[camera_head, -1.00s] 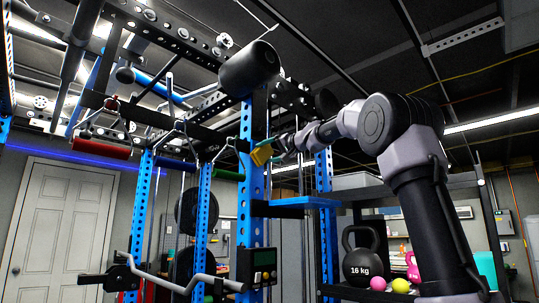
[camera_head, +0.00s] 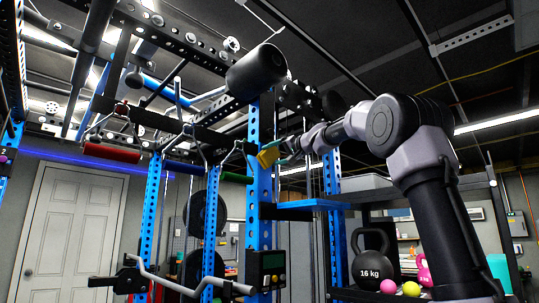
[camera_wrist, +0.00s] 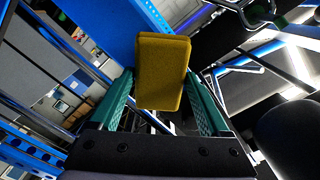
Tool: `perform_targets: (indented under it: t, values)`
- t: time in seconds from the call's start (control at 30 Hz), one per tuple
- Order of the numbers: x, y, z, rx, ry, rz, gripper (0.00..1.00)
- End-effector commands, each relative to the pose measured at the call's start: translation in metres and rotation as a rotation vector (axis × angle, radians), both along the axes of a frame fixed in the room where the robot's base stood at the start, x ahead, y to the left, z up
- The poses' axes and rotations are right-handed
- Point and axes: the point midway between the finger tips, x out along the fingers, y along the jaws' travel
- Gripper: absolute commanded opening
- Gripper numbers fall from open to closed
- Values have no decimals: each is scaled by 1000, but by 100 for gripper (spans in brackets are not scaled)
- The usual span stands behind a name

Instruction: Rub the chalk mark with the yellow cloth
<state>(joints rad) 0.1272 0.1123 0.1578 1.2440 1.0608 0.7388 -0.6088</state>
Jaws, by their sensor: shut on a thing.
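The yellow cloth (camera_head: 267,157) looks like a thick folded pad. My gripper (camera_head: 283,147) is shut on it, beside or in front of a blue rack upright (camera_head: 260,220); I cannot tell whether they touch. In the wrist view the cloth (camera_wrist: 163,70) sticks out beyond the teal fingers of my gripper (camera_wrist: 163,103), tilted against the background. A blue beam (camera_wrist: 110,30) passes behind it at upper left. I make out no chalk mark in either view; it may be hidden or too small.
A black roller pad (camera_head: 256,67) sits just above the cloth. A blue flat arm (camera_head: 310,204) juts out below my gripper. A black 16 kg kettlebell (camera_head: 372,262) stands on a shelf at lower right. A bent metal bar (camera_head: 190,285) is at lower left.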

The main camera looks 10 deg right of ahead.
Motion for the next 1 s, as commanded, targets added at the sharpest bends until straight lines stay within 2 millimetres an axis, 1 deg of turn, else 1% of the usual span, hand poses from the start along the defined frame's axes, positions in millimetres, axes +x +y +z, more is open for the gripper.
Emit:
perform_targets:
  t: [0.03, 0.27, 0.6, 0.9, 1.0]
  values:
    - [3, -4, -1, 0, 2, -3, 36]
    - [7, -10, -1, 0, 2, -3, 36]
    - [22, -33, 0, 0, 0, -3, 36]
    - [22, -34, 0, 0, 0, -1, 36]
    - [19, -36, 0, 0, 0, -1, 36]
